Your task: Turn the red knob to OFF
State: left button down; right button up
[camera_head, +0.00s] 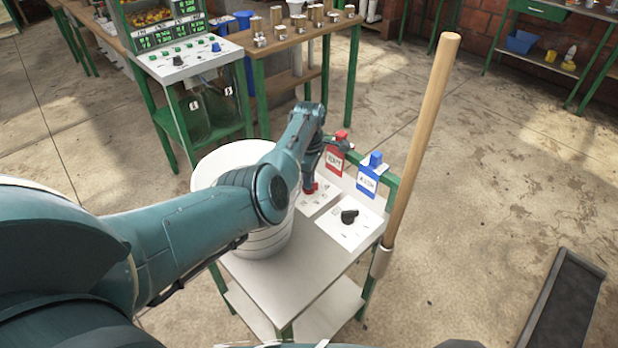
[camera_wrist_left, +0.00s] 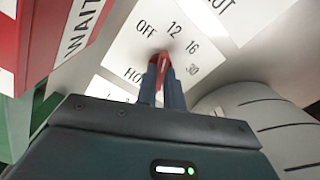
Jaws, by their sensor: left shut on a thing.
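The red knob (camera_head: 310,188) sits on a white dial plate on the small metal stand. In the left wrist view the knob (camera_wrist_left: 160,62) shows as a bit of red between the fingers. The dial plate (camera_wrist_left: 130,50) reads OFF, 12, 16 and 30 around it, with a partly hidden word starting "HO". My left gripper (camera_wrist_left: 163,80) is shut on the knob from above. The fingers hide most of the knob, so I cannot tell exactly which mark it points to. My right gripper is not in view.
A second white plate with a black knob (camera_head: 348,215) is beside it. A red sign (camera_head: 334,160) and a blue sign (camera_head: 368,178) hang on the green rail behind. A white bucket (camera_head: 262,238) stands at the left, and an upright wooden pole (camera_head: 425,140) at the right.

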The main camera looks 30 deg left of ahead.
pick_arm(q)
jog(key=n, duration=0.6)
jog(key=shift+n, duration=0.4)
dwell(0.3)
jog(key=c, duration=1.5)
grip_release()
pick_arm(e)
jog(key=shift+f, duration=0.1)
pick_arm(q)
jog(key=shift+r, duration=0.35)
jog(key=shift+r+p, duration=0.65)
jog(key=shift+r, duration=5.6)
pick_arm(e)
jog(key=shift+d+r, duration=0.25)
